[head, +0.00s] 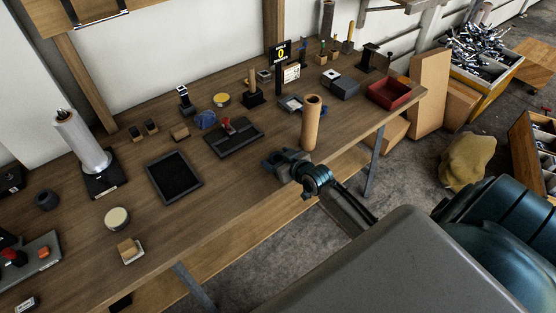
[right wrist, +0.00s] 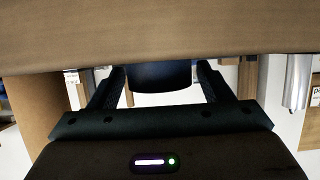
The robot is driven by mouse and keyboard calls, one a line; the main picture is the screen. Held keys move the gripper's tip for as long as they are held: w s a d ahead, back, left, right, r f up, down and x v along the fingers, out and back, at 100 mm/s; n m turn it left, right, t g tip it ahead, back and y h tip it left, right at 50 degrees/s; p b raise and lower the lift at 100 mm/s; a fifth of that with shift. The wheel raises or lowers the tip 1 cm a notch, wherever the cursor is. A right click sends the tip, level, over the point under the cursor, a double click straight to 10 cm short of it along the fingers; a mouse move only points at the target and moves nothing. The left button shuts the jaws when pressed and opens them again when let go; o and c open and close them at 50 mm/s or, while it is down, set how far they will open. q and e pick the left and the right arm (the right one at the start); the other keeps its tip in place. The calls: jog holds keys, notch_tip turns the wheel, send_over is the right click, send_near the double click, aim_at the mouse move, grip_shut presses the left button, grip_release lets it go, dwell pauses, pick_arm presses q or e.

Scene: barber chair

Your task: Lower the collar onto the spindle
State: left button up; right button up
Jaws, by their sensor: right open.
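No part is labelled as collar or spindle. A silver upright cylinder (head: 84,143) with a dark tip stands on a black square base (head: 104,181) at the left of the bench, and may be the spindle. My right gripper (head: 273,160) is at the bench's front edge, open, well to the right of both. In the right wrist view, a dark rounded shape (right wrist: 158,76) shows between the fingers; I cannot tell what it is. My left gripper is not in view.
A tan tube (head: 311,122) stands upright just behind my right gripper. A black tray (head: 174,178) and a dark board (head: 234,137) lie to its left. A red bin (head: 388,93) is at the bench's right end. The bench (head: 185,232) is bare along its front middle.

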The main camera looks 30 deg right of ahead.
jog(key=c, duration=1)
jog(key=shift+c, duration=0.2)
